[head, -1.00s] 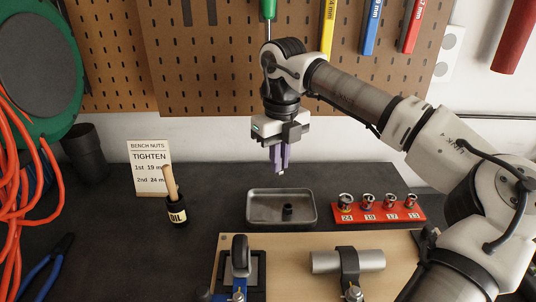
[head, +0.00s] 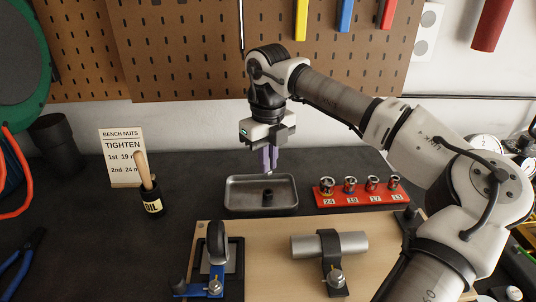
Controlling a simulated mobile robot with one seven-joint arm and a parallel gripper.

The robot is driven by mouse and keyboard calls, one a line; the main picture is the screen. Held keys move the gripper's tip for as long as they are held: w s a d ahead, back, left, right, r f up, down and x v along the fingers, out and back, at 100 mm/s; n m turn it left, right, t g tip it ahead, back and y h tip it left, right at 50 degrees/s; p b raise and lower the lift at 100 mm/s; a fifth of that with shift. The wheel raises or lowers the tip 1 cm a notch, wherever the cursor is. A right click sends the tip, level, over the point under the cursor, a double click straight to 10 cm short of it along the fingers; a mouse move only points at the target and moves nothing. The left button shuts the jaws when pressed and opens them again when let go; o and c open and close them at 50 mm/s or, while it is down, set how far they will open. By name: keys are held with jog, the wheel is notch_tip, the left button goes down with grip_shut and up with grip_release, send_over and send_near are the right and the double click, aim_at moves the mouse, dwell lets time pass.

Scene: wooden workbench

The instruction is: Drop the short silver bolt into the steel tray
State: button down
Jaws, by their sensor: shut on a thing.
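The steel tray (head: 240,194) sits on the dark bench near the middle of the head view. A small black cylindrical piece (head: 267,194) stands inside it. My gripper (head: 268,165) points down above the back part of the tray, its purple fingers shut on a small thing. Only a tiny pale tip shows below the fingers, consistent with the short silver bolt. The rest of the held thing is hidden by the fingers, so its shape cannot be told.
A red socket rack (head: 360,200) with several sockets stands right of the tray. An oil pot with a brush (head: 152,200) and a sign (head: 121,160) are at left. A wooden board (head: 270,240) with clamped parts lies in front.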

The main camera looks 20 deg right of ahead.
jog(key=shift+f, duration=0.6)
jog(key=c, duration=1.4)
grip_release()
jog(key=shift+c, duration=0.2)
jog(key=shift+r, duration=0.1)
notch_tip(320, 180, up, 14)
jog(key=b, duration=0.1)
jog(key=shift+b, duration=0.4)
